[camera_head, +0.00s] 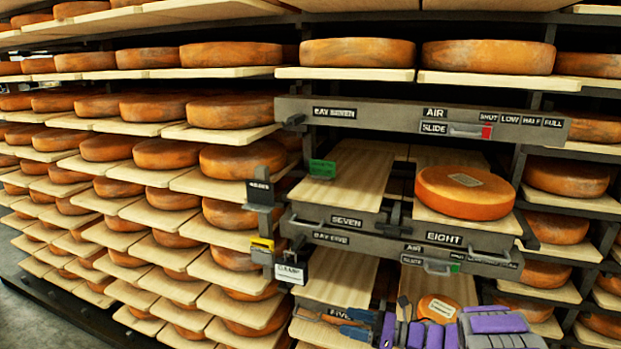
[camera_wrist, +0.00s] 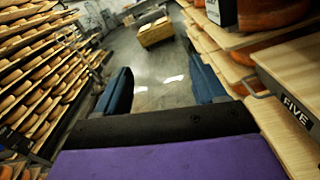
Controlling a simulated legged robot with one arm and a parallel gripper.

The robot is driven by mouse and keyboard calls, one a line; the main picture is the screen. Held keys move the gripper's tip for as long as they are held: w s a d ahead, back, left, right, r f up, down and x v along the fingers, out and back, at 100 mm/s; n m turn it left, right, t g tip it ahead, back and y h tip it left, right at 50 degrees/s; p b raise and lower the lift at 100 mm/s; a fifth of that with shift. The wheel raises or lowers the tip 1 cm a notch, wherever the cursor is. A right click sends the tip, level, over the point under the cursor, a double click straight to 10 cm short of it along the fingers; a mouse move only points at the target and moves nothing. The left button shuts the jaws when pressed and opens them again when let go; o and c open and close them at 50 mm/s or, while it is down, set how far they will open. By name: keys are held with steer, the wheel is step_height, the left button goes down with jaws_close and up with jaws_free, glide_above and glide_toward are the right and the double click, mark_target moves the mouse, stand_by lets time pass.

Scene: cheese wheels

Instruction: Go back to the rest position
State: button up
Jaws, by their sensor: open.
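My gripper (camera_wrist: 160,82) shows in the wrist view as two blue fingers spread wide apart, with only the floor seen between them. It is open and empty. In the head view my gripper (camera_head: 348,322) is low, in front of the lower bay by the board labelled FIVE, with my purple arm to its right. In the wrist view the board marked FIVE (camera_wrist: 292,108) lies just to the right of the fingers. Whether the gripper touches that board cannot be told.
Board SEVEN (camera_head: 345,180) is bare. An orange wheel with a label (camera_head: 465,192) sits on board EIGHT (camera_head: 470,223). A CLAMP sign (camera_head: 290,273) and yellow piece (camera_head: 262,244) stick out left of the bays. Racks of cheese surround them. The wrist view shows open floor (camera_wrist: 160,75) and a wooden crate (camera_wrist: 154,31).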

steer(key=w+d+r+m+t+h, duration=0.6)
steer(key=w+d+r+m+h, duration=0.3)
steer(key=d+m+h, duration=0.4)
steer(key=s+d+r+m+g+h, duration=0.1)
steer(key=s+d+r+m+h, duration=0.35)
steer(key=m, duration=0.35)
steer(key=s+d+r+m+g+h, duration=0.1)
steer(key=s+d+r+m+h, duration=0.2)
steer(key=s+m, duration=0.4)
steer(key=s+a+f+m+g+y, duration=0.1)
steer(key=s+a+m+g, duration=0.3)
steer(key=s, duration=1)
steer(key=s+a+f+m+g+y, duration=0.1)
steer(key=s+a+m+g, duration=0.3)
steer(key=s+a+m, duration=0.4)
steer(key=s+a+f+m+g+y, duration=0.1)
steer(key=s+a+m+g, duration=0.3)
steer(key=s, duration=1.7)
steer(key=a+f+m, duration=0.1)
steer(key=a+m, duration=0.1)
steer(key=m, duration=0.1)
steer(key=shift+a+m, duration=0.15)
steer(key=shift+m, duration=0.15)
